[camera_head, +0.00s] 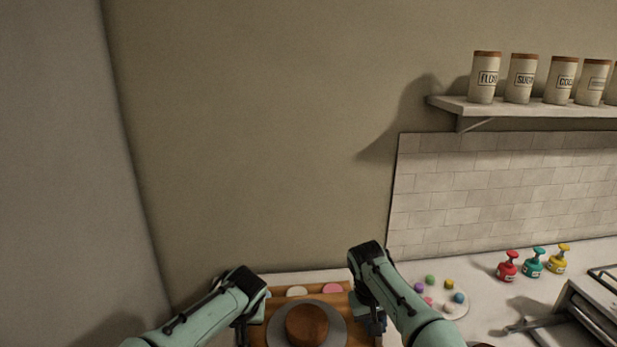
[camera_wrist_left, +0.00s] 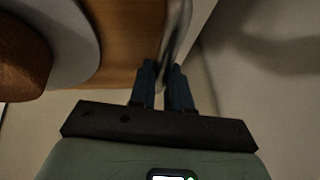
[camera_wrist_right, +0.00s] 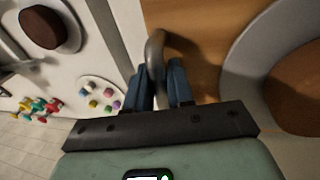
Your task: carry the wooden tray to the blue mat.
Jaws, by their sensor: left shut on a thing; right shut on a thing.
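The wooden tray (camera_head: 314,291) is at the bottom of the head view, its near part cut off by the frame. It bears a grey turntable (camera_head: 273,333) with a round brown cake (camera_head: 306,324), and a white disc (camera_head: 297,291) and a pink disc (camera_head: 332,288) at its back. My left gripper (camera_head: 243,333) is shut on the tray's left handle, a metal bar (camera_wrist_left: 182,25) in the left wrist view. My right gripper (camera_head: 374,326) is shut on the right handle (camera_wrist_right: 154,52), a bar in the right wrist view. I see no blue mat in any view.
A white plate of coloured pieces (camera_head: 447,310) lies right of my right arm. Red (camera_head: 508,268), teal (camera_head: 532,264) and yellow (camera_head: 557,261) bottles stand farther right, near a grey appliance (camera_head: 590,312). Another brown cake (camera_wrist_right: 42,28) shows in the right wrist view. A wall stands behind.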

